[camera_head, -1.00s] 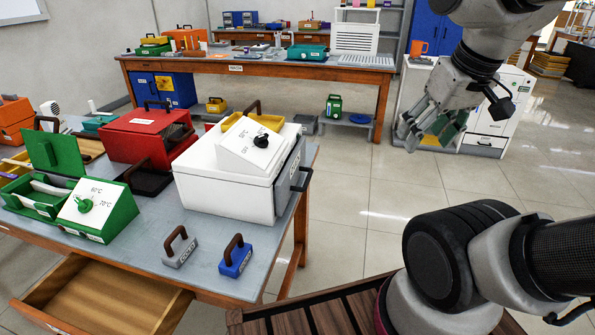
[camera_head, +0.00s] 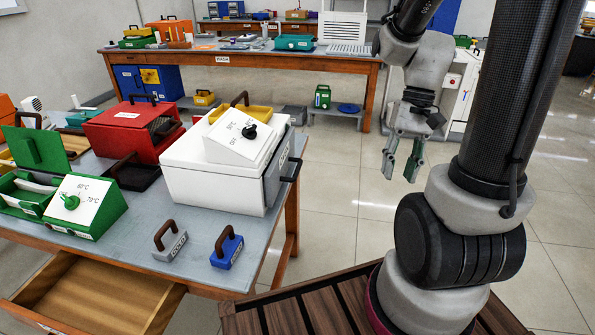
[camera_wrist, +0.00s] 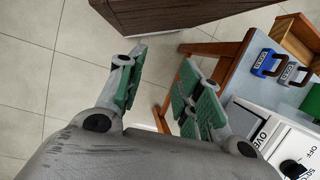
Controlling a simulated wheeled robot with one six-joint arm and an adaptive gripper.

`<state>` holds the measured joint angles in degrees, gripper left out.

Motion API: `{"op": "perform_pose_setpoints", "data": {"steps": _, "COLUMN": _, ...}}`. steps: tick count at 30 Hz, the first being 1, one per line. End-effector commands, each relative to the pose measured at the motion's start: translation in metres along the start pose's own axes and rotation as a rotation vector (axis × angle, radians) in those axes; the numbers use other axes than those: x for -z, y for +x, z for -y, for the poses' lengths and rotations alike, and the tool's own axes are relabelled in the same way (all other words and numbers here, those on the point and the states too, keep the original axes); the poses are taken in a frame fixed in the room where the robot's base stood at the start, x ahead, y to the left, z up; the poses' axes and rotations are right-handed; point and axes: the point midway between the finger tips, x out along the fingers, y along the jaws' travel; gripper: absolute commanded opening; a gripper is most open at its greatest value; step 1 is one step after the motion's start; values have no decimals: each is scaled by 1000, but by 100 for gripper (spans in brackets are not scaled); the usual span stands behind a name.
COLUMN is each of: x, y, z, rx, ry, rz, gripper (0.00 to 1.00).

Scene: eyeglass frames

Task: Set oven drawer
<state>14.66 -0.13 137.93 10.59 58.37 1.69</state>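The white oven (camera_head: 212,178) stands on the near table, with a sloped control panel and black knob on top and a dark handle (camera_head: 291,169) on its right side face. The oven also shows at the lower right of the wrist view (camera_wrist: 265,122), with part of the word "OVEN" readable. My gripper (camera_head: 401,172) hangs to the right of the oven, over the floor, fingers pointing down. It is open and empty and clear of the oven. In the wrist view its green-padded fingers (camera_wrist: 160,90) are spread apart with nothing between them.
A grey block (camera_head: 170,243) and a blue block (camera_head: 227,250) with brown handles sit on the table's front edge. A green box (camera_head: 88,206) and a red box (camera_head: 130,132) stand left. A wooden drawer (camera_head: 95,295) hangs open below.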

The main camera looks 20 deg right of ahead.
Motion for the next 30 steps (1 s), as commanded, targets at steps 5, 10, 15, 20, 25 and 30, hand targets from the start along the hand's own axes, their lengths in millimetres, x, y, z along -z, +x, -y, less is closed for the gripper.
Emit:
{"op": "perform_pose_setpoints", "data": {"steps": 5, "x": 18, "y": 52, "z": 12, "rx": 129, "ry": 290, "rz": 254, "gripper": 35}}
{"op": "perform_pose_setpoints", "data": {"steps": 10, "x": 36, "y": 100, "z": 34, "rx": 256, "ry": 631, "rz": 512, "gripper": 35}}
{"op": "perform_pose_setpoints", "data": {"steps": 15, "x": 61, "y": 146, "z": 64, "rx": 374, "ry": 1016, "rz": 807, "gripper": 35}}
{"op": "perform_pose_setpoints", "data": {"steps": 20, "x": 95, "y": 180, "z": 92, "rx": 465, "ry": 1358, "rz": 1097, "gripper": 35}}
{"op": "perform_pose_setpoints", "data": {"steps": 25, "x": 139, "y": 202, "z": 117, "rx": 536, "ry": 1662, "rz": 1416, "gripper": 35}}
{"op": "perform_pose_setpoints", "data": {"steps": 30, "x": 205, "y": 184, "z": 140, "rx": 599, "ry": 1876, "rz": 1781, "gripper": 35}}
